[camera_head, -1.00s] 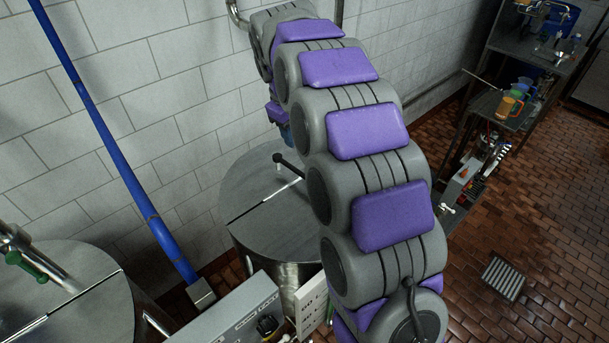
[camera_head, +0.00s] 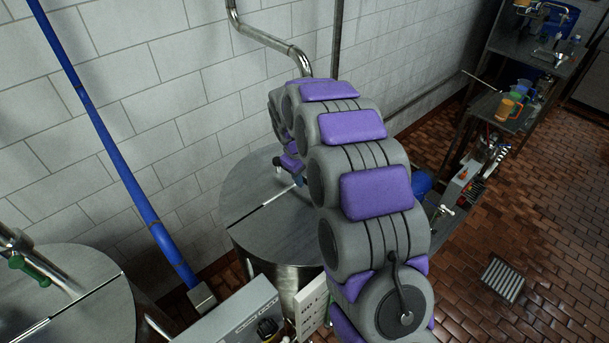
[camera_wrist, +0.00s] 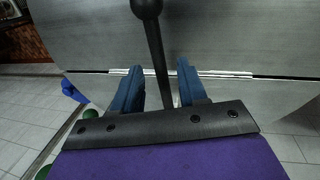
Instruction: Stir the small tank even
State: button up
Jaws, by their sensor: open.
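A steel tank with a round, split lid (camera_head: 262,232) stands in the middle of the head view; its grey lid also fills the top of the wrist view (camera_wrist: 240,35). A black lever with a ball end (camera_head: 277,161) rises over the lid. My gripper (camera_head: 298,181) is low over the lid beside this lever, partly hidden by my arm. In the wrist view, my gripper (camera_wrist: 158,78) has its two blue fingers apart. The black lever (camera_wrist: 157,50) runs between them in the picture, with a gap on each side. I cannot tell its exact depth between them.
Another steel tank (camera_head: 75,290) with a green-handled pipe fitting stands at the left. A blue pole (camera_head: 110,140) slants between the tanks. A grey control box (camera_head: 225,312) stands in front. A bent pipe (camera_head: 270,38) runs along the tiled wall. A cluttered rack (camera_head: 510,110) stands at the right.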

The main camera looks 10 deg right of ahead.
jog(key=shift+d+f, duration=0.1)
jog(key=shift+f, duration=0.6)
jog(key=shift+c, duration=0.3)
grip_shut()
